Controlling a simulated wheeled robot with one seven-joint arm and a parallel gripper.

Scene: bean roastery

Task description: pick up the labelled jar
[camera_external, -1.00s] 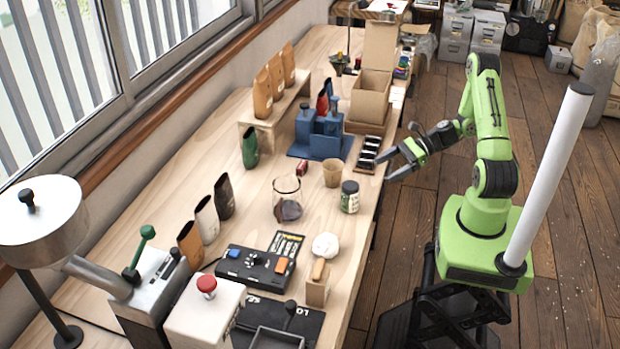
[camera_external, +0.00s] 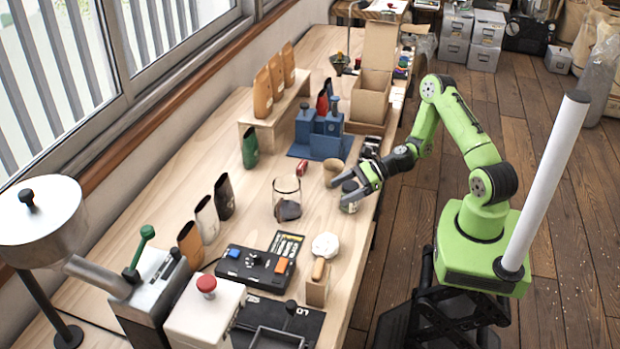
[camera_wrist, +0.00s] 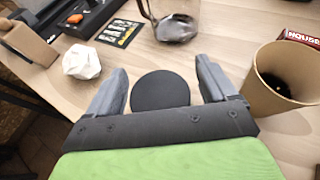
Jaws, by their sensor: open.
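The labelled jar (camera_external: 349,203) stands upright near the bench's right edge, partly hidden behind my gripper in the external view. In the wrist view its round dark lid (camera_wrist: 160,90) shows from above, between my two fingers. My gripper (camera_external: 350,187) is open over the jar, with a grey finger on either side of the lid in the wrist view (camera_wrist: 163,82). The jar's label is mostly hidden now. I cannot tell whether the fingers touch the jar.
A brown paper cup (camera_wrist: 285,75) stands close to the right finger in the wrist view. A glass beaker (camera_external: 287,192) with dark contents stands left of the jar. A crumpled white item (camera_wrist: 82,62) and a black control box (camera_external: 255,267) lie nearer the camera.

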